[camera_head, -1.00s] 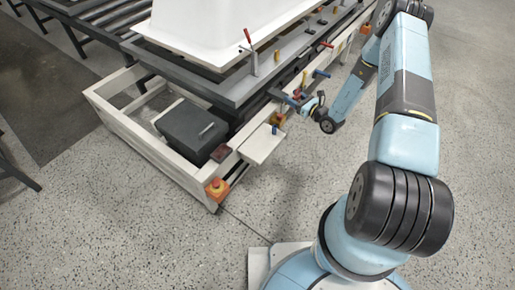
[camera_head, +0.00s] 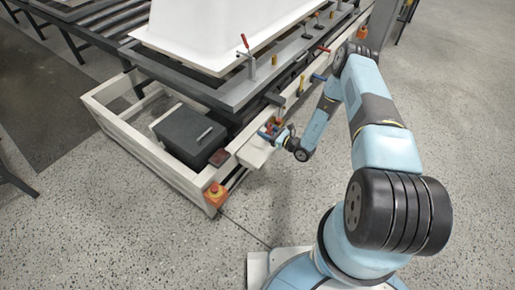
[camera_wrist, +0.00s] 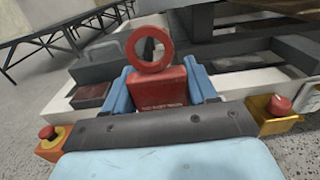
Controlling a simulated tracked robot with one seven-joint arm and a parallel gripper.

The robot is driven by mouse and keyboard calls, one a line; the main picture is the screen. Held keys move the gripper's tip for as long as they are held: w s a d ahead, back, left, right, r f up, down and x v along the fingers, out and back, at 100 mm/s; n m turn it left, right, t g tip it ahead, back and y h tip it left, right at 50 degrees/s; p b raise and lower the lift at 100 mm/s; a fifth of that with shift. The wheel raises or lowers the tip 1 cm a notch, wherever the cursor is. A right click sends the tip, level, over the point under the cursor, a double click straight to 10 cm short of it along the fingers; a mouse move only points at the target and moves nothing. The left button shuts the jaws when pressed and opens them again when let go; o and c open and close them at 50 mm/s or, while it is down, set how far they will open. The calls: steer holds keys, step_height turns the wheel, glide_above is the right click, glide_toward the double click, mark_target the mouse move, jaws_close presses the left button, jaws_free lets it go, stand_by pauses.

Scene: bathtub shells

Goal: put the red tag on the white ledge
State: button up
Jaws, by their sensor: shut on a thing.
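The red tag (camera_wrist: 157,92), a flat block with a ring on top, stands upright between the two blue fingers of my gripper (camera_wrist: 163,88) in the wrist view. My gripper is shut on it. In the head view my gripper (camera_head: 270,131) is over the far end of the white ledge (camera_head: 252,153), a small plate on the near side of the frame. The tag is too small there to make out clearly. I cannot tell whether it touches the ledge. The near part of the ledge is bare.
A dark box (camera_head: 190,137) sits inside the cream frame (camera_head: 125,130). A red-and-orange button (camera_head: 215,193) is at the near corner, and a dark red block (camera_head: 219,157) lies left of the ledge. Clamps and a white tub shell (camera_head: 215,35) are above. The floor at right is free.

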steer(key=a+f, duration=0.1)
steer(key=f, duration=0.1)
steer(key=s+a+f, duration=0.2)
steer(key=a+f, duration=0.1)
steer(key=shift+s+f, duration=0.25)
steer(key=shift+f, duration=0.05)
step_height(320, 180, down, 3)
steer(key=shift+a+f, duration=0.15)
steer(key=shift+f, duration=0.05)
steer(key=o, duration=1)
